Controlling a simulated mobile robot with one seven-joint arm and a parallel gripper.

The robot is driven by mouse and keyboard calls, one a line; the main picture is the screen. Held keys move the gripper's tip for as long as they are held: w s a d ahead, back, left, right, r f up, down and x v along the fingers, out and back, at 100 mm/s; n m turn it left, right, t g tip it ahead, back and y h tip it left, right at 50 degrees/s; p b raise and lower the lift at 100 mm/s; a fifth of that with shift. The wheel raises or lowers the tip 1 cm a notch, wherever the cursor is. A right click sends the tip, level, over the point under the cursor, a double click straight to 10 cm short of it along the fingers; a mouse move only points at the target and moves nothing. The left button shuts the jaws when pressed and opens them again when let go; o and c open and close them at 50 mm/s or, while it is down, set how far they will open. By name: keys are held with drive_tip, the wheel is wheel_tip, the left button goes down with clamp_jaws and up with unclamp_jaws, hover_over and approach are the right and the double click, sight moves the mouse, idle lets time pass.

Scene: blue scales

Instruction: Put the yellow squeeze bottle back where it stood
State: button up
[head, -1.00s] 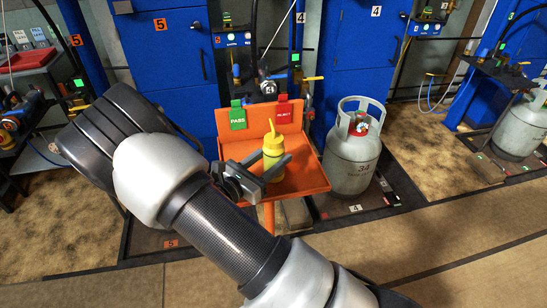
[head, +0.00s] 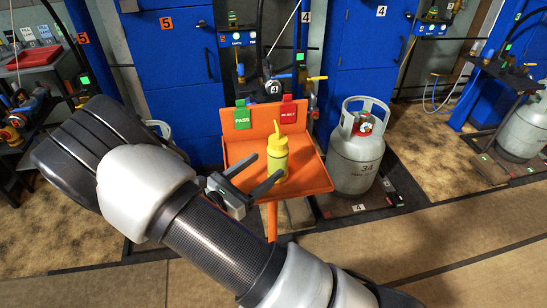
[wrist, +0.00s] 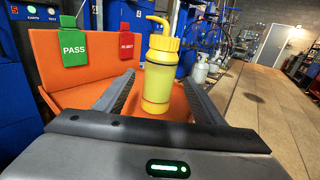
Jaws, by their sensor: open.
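The yellow squeeze bottle (head: 277,158) stands upright on the orange tray (head: 315,178), with its spout bent to the left in the head view. My gripper (head: 262,172) is open at the tray's front left, its two fingers pointing toward the bottle. In the wrist view the bottle (wrist: 160,75) stands beyond the gripper (wrist: 158,98), between the lines of the two spread fingers. The fingers appear clear of it. The bottle's base is in full view on the tray.
A green PASS tag (head: 242,115) and a red REJECT tag (head: 288,111) hang on the tray's back wall. A grey gas cylinder (head: 357,145) stands right of the tray. Blue cabinets (head: 180,70) stand behind. The floor in front is open.

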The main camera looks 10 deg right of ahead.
drive_tip(key=v, duration=0.5)
drive_tip(key=shift+a, duration=0.1)
drive_tip(key=shift+s+r+m+g+p, duration=0.2)
drive_tip(key=shift+r+m+g+p, duration=0.05)
drive_tip(key=shift+m+g+p, duration=0.05)
drive_tip(key=s+d+r+m+g+y, duration=0.7)
drive_tip(key=s+d+r+m+g, duration=0.3)
drive_tip(key=m, duration=0.4)
drive_tip(key=s+r+m+t+y, duration=0.5)
drive_tip(key=s+r+m+y, duration=0.2)
drive_tip(key=r+m, duration=0.3)
drive_tip(key=shift+s+a+r+m+t+y, duration=0.25)
drive_tip(key=shift+s+r+m+t+y, duration=0.1)
drive_tip(key=shift+s, duration=0.1)
drive_tip(key=shift+d, duration=0.1)
